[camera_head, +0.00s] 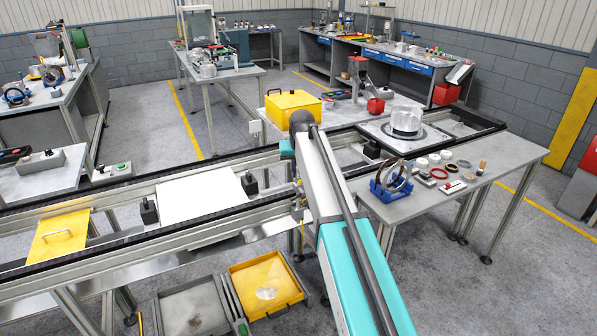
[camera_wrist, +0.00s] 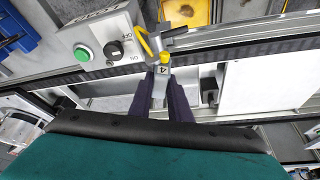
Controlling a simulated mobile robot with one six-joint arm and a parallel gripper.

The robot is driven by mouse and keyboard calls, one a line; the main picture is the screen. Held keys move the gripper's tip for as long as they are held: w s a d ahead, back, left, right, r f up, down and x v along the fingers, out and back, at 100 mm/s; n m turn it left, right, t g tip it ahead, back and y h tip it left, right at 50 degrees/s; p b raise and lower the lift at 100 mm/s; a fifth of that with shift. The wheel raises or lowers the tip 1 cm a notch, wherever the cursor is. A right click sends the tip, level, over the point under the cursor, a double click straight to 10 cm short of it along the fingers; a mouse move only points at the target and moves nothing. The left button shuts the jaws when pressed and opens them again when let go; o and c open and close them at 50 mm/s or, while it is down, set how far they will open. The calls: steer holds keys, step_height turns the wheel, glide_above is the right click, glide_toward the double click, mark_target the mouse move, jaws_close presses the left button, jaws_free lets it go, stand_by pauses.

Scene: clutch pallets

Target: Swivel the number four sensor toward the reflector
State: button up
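The number four sensor (camera_wrist: 163,72) shows in the wrist view as a small grey body with a yellow tag marked 4, on the conveyor's side rail. A yellow cable curves up beside it. My gripper (camera_wrist: 162,82) has its two dark fingers on either side of the sensor; whether they touch it is too small to tell. In the head view a small sensor bracket (camera_head: 298,208) shows at the rail beside my arm, and my arm hides my gripper. I cannot make out the reflector in either view.
A grey control box (camera_wrist: 100,45) with a green button and a black knob is close to the sensor. A yellow bin (camera_head: 265,285) is below on the floor.

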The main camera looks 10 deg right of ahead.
steer(key=shift+n, duration=0.4)
jaws_close()
steer(key=shift+d+n+y+b, duration=0.2)
steer(key=shift+n+y+b, duration=0.55)
steer(key=shift+n, duration=1.05)
steer(key=o, duration=0.9)
jaws_free()
steer(key=shift+c, duration=0.2)
steer(key=shift+r, duration=0.1)
steer(key=b+v, duration=0.3)
steer(key=v, duration=1)
steer(key=shift+d+r, duration=0.2)
steer(key=shift+r, duration=0.15)
